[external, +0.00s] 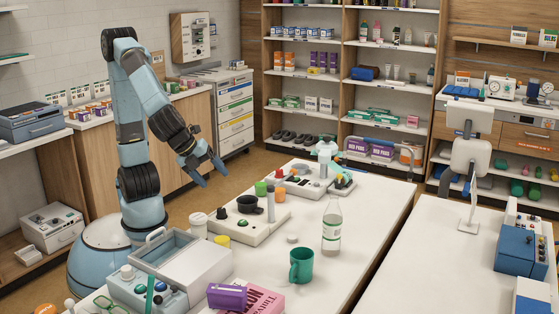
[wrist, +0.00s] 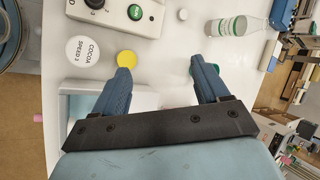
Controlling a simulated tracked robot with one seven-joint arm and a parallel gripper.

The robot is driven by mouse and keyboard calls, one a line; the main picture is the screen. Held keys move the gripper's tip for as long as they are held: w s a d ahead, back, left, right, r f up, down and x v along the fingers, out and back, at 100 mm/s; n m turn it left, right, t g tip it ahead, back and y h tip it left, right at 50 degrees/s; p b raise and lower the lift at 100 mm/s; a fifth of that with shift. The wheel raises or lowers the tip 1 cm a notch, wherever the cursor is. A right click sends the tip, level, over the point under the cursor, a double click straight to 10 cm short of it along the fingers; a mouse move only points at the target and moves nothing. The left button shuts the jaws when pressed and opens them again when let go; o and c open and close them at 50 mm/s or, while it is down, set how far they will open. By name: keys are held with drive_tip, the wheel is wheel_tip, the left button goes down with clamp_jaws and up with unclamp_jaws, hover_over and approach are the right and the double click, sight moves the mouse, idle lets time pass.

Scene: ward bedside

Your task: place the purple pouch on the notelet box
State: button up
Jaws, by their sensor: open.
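A small purple item (external: 227,296), which looks like the purple pouch, is at the front edge of the near table, by a pink lettered item (external: 264,299). It overlaps the pink item's left side in the picture; I cannot tell if it rests on it. No label clearly reads as the notelet box; the pink item may be it, but I cannot be sure. My gripper (external: 211,176) is open and empty, high above the table's left side, well away from the purple item. In the wrist view my open fingers (wrist: 162,82) have nothing between them. The purple item is not seen there.
A green mug (external: 301,266) and a clear bottle (external: 332,232) stand right of the pink item. A grey open-topped box (external: 205,262) is to its left. A white control panel (external: 235,228) with a dark cup lies behind.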

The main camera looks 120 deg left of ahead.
drive_tip(key=s+a+r+n+h, duration=0.1)
drive_tip(key=s+r+n+h, duration=0.1)
drive_tip(key=s+n, duration=0.4)
drive_tip(key=s+a+r+n+t+h, duration=0.1)
drive_tip(key=s+a+r+n+h, duration=0.1)
drive_tip(key=s+n, duration=0.4)
drive_tip(key=s+h, duration=0.1)
drive_tip(key=s, duration=0.2)
drive_tip(key=shift+s+r, duration=0.2)
drive_tip(key=shift+r, duration=0.05)
